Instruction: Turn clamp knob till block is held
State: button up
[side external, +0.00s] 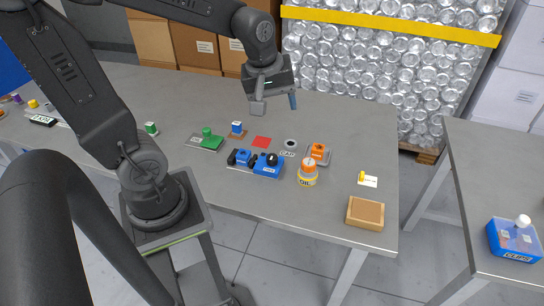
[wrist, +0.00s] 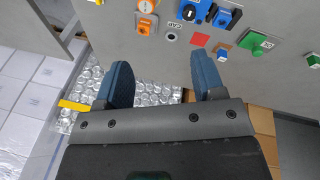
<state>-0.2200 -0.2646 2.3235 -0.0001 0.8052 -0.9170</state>
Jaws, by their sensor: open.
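The blue clamp (side external: 266,166) stands on a plate on the grey table, with a round black knob (side external: 272,159) on top. A second blue part (side external: 242,158) with black ends sits to its left. The clamp also shows at the top of the wrist view (wrist: 192,9). A small blue and white block (side external: 237,128) stands on a brown base behind the clamp; it also shows in the wrist view (wrist: 222,50). I cannot tell whether anything sits between the clamp jaws. My gripper (side external: 275,104) is open and empty above the back of the table, away from the knob.
A red square (side external: 262,142), a CAP spot (side external: 290,147) and a green device (side external: 208,140) lie near the clamp. An orange device (side external: 318,152) and an OIL container (side external: 307,174) stand right of it. A wooden tray (side external: 365,213) is near the front right edge.

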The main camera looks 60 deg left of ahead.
jog(key=w+a+f+n+g, duration=0.2)
jog(key=w+a+f+n, duration=0.2)
jog(key=a+f+n, duration=0.5)
jog(key=n+g, duration=0.1)
jog(key=n, duration=0.7)
send_near(272, 156)
jog(key=shift+h, duration=0.4)
jog(key=f, duration=1)
jog(key=shift+w+a+f, duration=0.1)
jog(key=shift+a, duration=0.25)
jog(key=shift+c, duration=0.4)
jog(key=c, duration=0.9)
jog(key=shift+o, duration=0.2)
